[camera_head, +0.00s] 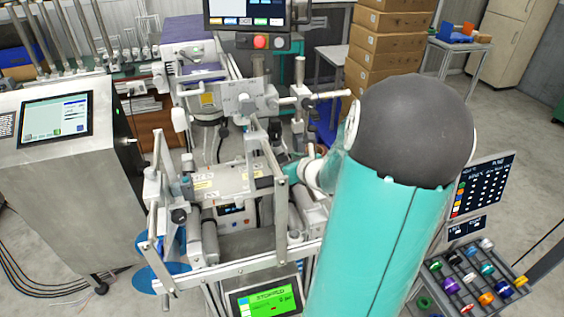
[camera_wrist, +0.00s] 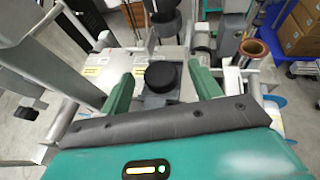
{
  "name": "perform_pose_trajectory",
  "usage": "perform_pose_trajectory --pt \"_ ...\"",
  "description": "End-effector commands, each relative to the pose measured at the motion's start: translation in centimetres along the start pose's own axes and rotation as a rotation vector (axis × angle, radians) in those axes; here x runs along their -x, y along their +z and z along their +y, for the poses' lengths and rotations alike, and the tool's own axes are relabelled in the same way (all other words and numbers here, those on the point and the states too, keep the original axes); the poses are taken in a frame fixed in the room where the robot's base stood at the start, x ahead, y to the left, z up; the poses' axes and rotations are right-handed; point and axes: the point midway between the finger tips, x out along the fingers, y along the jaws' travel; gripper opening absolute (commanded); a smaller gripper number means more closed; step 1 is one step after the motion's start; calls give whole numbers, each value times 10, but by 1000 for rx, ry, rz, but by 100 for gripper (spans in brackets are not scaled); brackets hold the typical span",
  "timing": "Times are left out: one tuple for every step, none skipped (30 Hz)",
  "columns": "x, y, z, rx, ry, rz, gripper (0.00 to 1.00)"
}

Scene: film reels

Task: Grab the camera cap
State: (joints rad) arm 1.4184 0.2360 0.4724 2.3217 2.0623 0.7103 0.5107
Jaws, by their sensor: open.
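A black round cap (camera_wrist: 162,75) shows in the wrist view, on top of a dark grey block on the machine. My gripper (camera_wrist: 163,88) is open, its two green fingers apart. In the picture, one finger is to the left of the cap and one to the right, with a gap on each side. I cannot tell whether the fingertips are level with the cap or above it. In the head view my gripper (camera_head: 285,174) shows only in part over the machine, behind my arm. I cannot make out the cap clearly there.
A metal machine frame (camera_head: 225,268) with bars and rollers surrounds the work spot. A copper-coloured ring (camera_wrist: 254,48) stands close right of my gripper. A green-lit screen (camera_head: 266,301) is in front. Stacked brown boxes (camera_head: 385,50) stand behind, and a tray of coloured knobs (camera_head: 470,279) is at lower right.

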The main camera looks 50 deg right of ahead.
Motion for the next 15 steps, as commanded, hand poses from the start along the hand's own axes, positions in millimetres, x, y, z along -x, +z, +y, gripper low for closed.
perform_pose_trajectory --pt "-3 0 0 -1 1 0 63" --pt "-4 0 0 0 1 0 63" --pt "-4 0 0 0 1 0 63" --pt "-4 0 0 1 1 0 63" --pt "-4 0 0 1 0 0 63" --pt "-4 0 0 1 0 0 63" --pt "-4 0 0 1 0 0 63" --pt "-4 0 0 1 0 0 63" --pt "-4 0 0 1 0 0 55" --pt "-4 0 0 1 0 0 49" --pt "-4 0 0 1 0 0 43" --pt "-4 0 0 1 0 0 35" --pt "-4 0 0 1 0 0 30" --pt "-4 0 0 1 0 0 24" --pt "-4 0 0 1 0 0 16"
